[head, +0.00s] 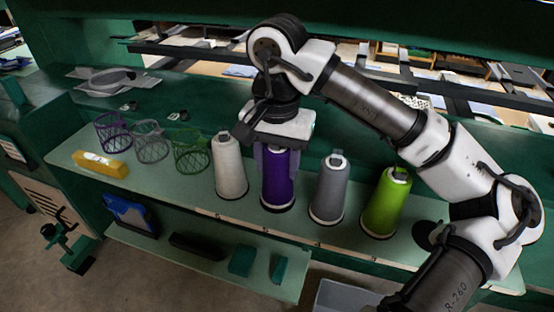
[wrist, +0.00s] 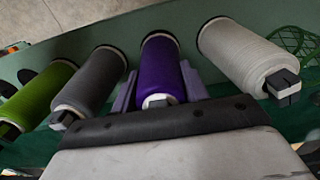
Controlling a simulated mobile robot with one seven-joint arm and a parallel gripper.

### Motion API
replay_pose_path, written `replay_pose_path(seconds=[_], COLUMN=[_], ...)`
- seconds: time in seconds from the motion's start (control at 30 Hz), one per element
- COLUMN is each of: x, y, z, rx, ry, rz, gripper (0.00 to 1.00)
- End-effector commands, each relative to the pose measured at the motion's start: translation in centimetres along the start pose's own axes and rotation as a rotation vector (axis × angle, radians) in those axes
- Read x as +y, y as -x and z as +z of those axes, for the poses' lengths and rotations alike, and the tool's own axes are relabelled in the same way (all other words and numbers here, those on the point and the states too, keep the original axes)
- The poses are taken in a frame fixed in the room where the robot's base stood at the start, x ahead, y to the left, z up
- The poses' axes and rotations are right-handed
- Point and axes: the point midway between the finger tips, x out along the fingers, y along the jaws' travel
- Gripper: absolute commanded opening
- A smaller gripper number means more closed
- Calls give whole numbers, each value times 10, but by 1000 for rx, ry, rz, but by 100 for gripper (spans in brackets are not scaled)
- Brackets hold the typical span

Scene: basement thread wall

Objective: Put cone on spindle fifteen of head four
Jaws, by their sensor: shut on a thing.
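A row of thread cones stands upright along the pale green shelf (head: 150,183): white (head: 230,168), purple (head: 279,184), grey (head: 328,191) and green (head: 385,205). My gripper (head: 278,162) comes down from above on the purple cone, one finger on each side of its upper part. In the wrist view the purple cone (wrist: 160,68) lies between the fingers (wrist: 158,92). Its base appears level with its neighbours' bases, at the shelf. Dark tips stick out of the white, grey and green cones; the purple cone's top is hidden in the head view. No spindle numbers are readable.
Wire baskets in purple (head: 112,132), grey (head: 150,142) and green (head: 191,151) stand left of the cones, with a yellow object (head: 100,164) in front. A dark round disc (head: 427,236) sits right of the green cone. Gaps between cones are narrow. A lower shelf (head: 210,262) holds small items.

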Motion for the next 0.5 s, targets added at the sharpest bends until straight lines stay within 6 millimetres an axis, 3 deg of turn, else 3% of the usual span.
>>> replay_pose_path(seconds=[0.4,0.43,0.5], x=[0,0,0], y=[-9,-7,-7], z=[0,0,0], rx=[2,2,2], ry=[0,0,0], rz=[-2,-1,-1], gripper=[14,47,56])
